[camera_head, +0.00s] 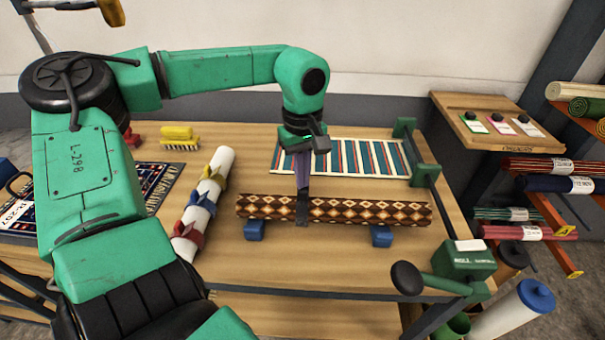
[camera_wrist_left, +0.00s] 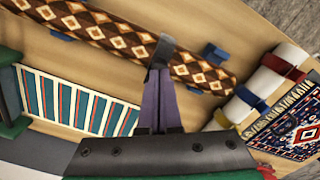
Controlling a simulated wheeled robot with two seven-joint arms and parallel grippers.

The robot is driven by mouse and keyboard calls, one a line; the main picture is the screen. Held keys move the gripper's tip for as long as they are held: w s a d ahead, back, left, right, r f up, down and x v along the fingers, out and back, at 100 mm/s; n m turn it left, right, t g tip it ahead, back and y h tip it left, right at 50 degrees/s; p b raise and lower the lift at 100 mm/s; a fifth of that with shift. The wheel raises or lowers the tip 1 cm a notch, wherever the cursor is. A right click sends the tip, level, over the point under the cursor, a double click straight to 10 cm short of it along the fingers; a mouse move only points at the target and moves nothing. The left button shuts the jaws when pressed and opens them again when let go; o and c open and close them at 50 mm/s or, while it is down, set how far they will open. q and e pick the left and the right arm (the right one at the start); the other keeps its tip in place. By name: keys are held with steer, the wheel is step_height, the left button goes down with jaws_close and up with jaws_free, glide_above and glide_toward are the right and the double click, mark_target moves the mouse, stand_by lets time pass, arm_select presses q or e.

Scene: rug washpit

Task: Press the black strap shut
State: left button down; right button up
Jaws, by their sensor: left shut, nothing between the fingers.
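A rolled rug with a brown and cream diamond pattern (camera_head: 370,210) lies across two blue blocks on the wooden table; it also shows in the wrist view (camera_wrist_left: 120,32). The black strap (camera_head: 302,213) crosses the roll left of its middle and shows as a dark band in the wrist view (camera_wrist_left: 162,50). My left gripper (camera_head: 303,188) points down with its purple fingers shut and empty. Its fingertips (camera_wrist_left: 160,70) are right at the strap and hide part of it. I cannot tell if they touch it. My right gripper is not in view.
A white tube with coloured ties (camera_head: 205,200) lies left of the roll. A striped rug (camera_head: 350,158) lies flat behind it. A green roller frame (camera_head: 462,262) stands at the table's right edge. Bare table lies in front of the roll.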

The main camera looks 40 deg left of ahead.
arm_select(q)
steer(key=shift+f+b, duration=0.7)
steer(key=shift+f, duration=0.15)
stand_by(0.7)
step_height(320, 180, up, 8)
steer(key=p, duration=0.6)
steer(key=shift+r, duration=0.15)
stand_by(0.3)
